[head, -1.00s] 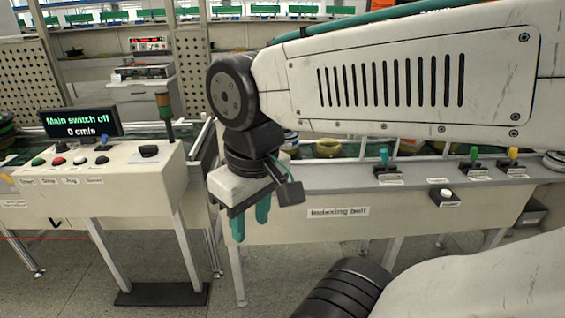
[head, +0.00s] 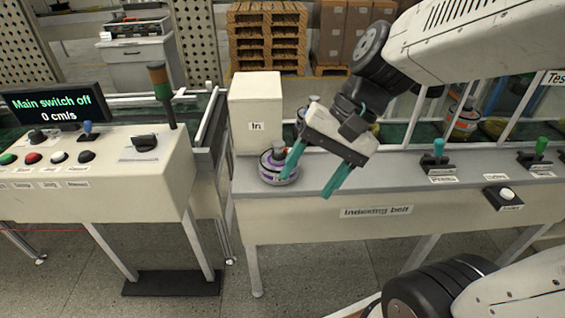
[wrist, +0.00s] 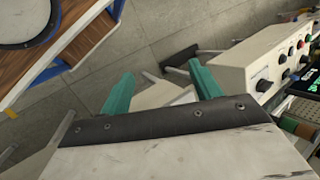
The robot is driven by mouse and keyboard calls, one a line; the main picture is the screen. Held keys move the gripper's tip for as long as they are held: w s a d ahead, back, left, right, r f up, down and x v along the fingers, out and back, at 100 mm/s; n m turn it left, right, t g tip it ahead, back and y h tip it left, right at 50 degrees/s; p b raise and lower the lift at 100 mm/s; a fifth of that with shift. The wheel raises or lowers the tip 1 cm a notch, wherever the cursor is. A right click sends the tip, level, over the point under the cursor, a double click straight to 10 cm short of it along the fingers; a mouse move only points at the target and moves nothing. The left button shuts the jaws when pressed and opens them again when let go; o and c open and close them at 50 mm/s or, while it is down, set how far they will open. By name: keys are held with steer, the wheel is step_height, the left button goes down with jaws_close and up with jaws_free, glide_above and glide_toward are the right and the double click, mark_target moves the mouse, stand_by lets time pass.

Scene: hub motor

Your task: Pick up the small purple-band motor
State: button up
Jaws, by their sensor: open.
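The small purple-band motor (head: 270,170) sits upright on the grey ledge of the indexing belt in the head view, in front of the white box marked In. My gripper (head: 310,185) is open, with its two teal fingers pointing down and to the left. The left finger overlaps the motor's right edge in the picture; I cannot tell whether they touch.
The In box (head: 256,112) stands right behind the motor. A control desk (head: 95,180) is at the left, across a gap. Another motor with an orange band (head: 462,122) stands farther back.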

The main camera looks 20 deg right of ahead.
steer(key=w+a+f+m+t+y, duration=0.1)
steer(key=w+a+f+m+y, duration=0.1)
steer(key=w+m+y, duration=0.4)
steer(key=m+t+h, duration=0.3)
steer(key=m+t, duration=0.7)
steer(key=m, duration=0.7)
glide_toward(274, 146)
steer(key=w+f, duration=0.1)
steer(key=w, duration=0.1)
steer(key=w+a+f, duration=0.1)
steer(key=shift+w+f, duration=0.3)
steer(key=shift+w, duration=0.05)
steer(key=shift+w+f, duration=0.2)
steer(key=shift+w, duration=0.05)
steer(key=x, duration=0.7)
steer(key=shift+w, duration=0.25)
jaws_close()
steer(key=shift+r, duration=0.1)
